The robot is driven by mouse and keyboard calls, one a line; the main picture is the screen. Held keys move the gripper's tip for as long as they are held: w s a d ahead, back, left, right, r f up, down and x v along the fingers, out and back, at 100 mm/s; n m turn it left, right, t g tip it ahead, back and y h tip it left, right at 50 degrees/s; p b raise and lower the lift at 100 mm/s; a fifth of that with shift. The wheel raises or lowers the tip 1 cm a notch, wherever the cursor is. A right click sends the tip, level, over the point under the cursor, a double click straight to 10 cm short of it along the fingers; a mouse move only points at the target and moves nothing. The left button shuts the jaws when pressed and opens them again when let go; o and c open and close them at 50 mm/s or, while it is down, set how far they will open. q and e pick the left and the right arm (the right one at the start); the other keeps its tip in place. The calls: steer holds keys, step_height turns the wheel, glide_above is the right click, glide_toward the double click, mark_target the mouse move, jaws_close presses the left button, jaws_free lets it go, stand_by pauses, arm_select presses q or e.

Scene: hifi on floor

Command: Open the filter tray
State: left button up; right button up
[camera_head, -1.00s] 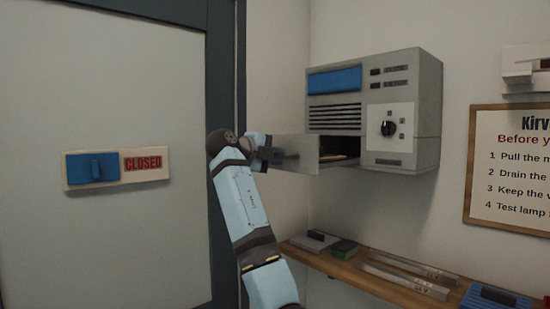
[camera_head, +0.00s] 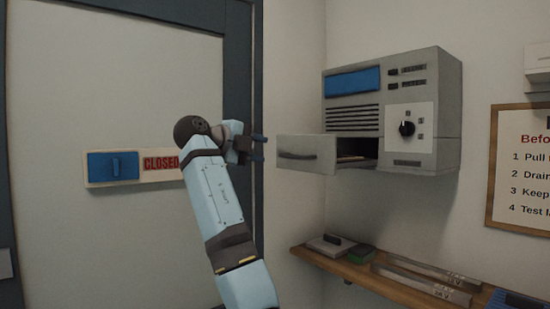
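The filter tray (camera_head: 318,148) is a grey drawer at the lower left of the wall-mounted grey unit (camera_head: 430,85). It stands pulled out, with a dark gap showing between its front panel and the housing. A dark bar handle (camera_head: 297,156) runs across the panel. My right gripper (camera_head: 262,148) is just left of the panel, apart from the handle. Its dark fingers look spread, with nothing between them. My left gripper does not show.
A wooden shelf (camera_head: 350,268) below the unit holds a grey block, a green block and metal strips (camera_head: 425,280). A framed notice (camera_head: 520,165) hangs at the right.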

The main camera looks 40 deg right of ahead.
steer(key=shift+v, duration=1.15)
